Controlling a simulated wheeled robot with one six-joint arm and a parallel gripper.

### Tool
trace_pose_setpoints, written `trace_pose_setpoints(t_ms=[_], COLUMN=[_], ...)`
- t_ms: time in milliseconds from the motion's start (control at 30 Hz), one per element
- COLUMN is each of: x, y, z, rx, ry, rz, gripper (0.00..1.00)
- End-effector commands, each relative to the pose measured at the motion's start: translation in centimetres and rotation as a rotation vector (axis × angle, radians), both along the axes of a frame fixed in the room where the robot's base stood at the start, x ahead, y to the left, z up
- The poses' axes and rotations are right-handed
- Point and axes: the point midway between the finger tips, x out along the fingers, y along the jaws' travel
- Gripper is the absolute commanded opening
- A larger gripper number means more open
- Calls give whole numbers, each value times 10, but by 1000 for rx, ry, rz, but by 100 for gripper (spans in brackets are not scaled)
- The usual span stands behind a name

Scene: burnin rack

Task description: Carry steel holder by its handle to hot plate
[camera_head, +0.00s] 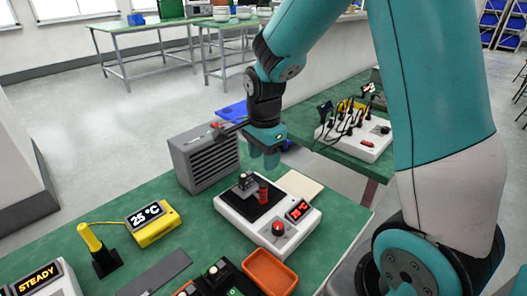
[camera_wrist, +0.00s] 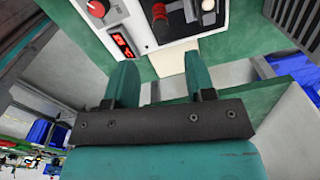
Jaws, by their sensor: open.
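The hot plate (camera_head: 285,248) is a white box with a black top, a red knob and a red "25 °C" display; part of it shows in the wrist view (camera_wrist: 111,12). The steel holder (camera_head: 246,182) appears to stand on the black top, with its red handle (camera_head: 263,192) upright beside the metal part. The wrist view shows the red handle (camera_wrist: 159,12) and metal part (camera_wrist: 192,10) at the top edge, partly cut off. My gripper (camera_head: 264,160) is open and empty above the bench, just behind the holder in the head view. Its fingers (camera_wrist: 158,72) are apart, with nothing between them.
A grey vented box (camera_head: 203,158) stands left of the hot plate. A yellow meter (camera_head: 155,225), a yellow-handled tool in a black stand (camera_head: 97,250) and an orange tray (camera_head: 270,272) are nearer. A white box with cables (camera_head: 355,140) is on another bench behind.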

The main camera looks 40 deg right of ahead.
Motion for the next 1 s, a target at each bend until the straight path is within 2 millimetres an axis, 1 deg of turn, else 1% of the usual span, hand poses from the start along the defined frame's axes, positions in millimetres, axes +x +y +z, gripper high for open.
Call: trace_pose_setpoints(t_ms=[100,167,267,367,400,467,500,600,700,800,833,1000], x=[0,-3,-17,-46,-62,-87,-104,-144,-174,-191,-194,-197], y=[1,6,30,68,85,107,120,144,159,165,166,167], z=[12,18,34,58,67,79,86,99,106,110,110,110], rx=[1,8,39,88,108,134,148,173,182,187,187,188], ry=[-3,-6,-29,-76,-102,-147,-179,-257,-325,-366,-373,-380], rz=[7,52,266,648,827,1095,1267,1646,1921,2075,2100,2131], gripper=[50,50,50,50,50,50,50,50,50,50,50,50])
